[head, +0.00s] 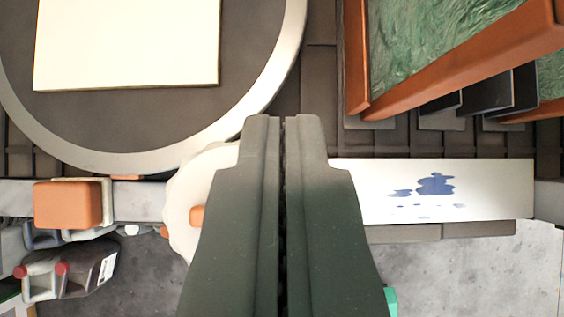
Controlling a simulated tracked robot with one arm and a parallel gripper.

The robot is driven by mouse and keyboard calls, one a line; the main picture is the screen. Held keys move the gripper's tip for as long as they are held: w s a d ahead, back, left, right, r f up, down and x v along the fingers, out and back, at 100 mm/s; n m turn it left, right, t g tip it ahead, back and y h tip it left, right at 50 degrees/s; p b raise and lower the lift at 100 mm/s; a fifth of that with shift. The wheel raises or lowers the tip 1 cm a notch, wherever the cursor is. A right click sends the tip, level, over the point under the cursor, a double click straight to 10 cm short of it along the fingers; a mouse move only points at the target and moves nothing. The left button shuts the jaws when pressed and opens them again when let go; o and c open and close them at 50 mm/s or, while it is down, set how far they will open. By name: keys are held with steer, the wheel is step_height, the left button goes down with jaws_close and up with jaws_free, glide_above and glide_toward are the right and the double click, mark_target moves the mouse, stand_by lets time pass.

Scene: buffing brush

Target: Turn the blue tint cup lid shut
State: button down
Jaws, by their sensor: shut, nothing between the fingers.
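My gripper (284,125) fills the lower middle of the head view, its two dark fingers shut together with only a thin dark seam between them. Nothing shows between the fingertips. I cannot make out a blue tint cup or its lid; the fingers hide what lies behind them. A white card (400,208) with blue paint smears lies just right of the fingers.
A white scalloped disc (178,205) is partly hidden left of the fingers. A large round grey-rimmed plate (288,55) carries a cream block (125,45). Orange-framed green panels (470,75) stand upper right. An orange block (68,205) and jugs (85,268) are left.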

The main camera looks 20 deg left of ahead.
steer(key=shift+s+a+f+p, duration=0.1)
steer(key=shift+s+f+p, duration=0.15)
steer(key=shift+f, duration=0.65)
steer(key=shift+s+f+p, duration=0.1)
steer(key=shift+f+p, duration=0.15)
steer(key=shift+f, duration=0.6)
steer(key=shift+s+f, duration=0.15)
steer(key=shift+s, duration=0.15)
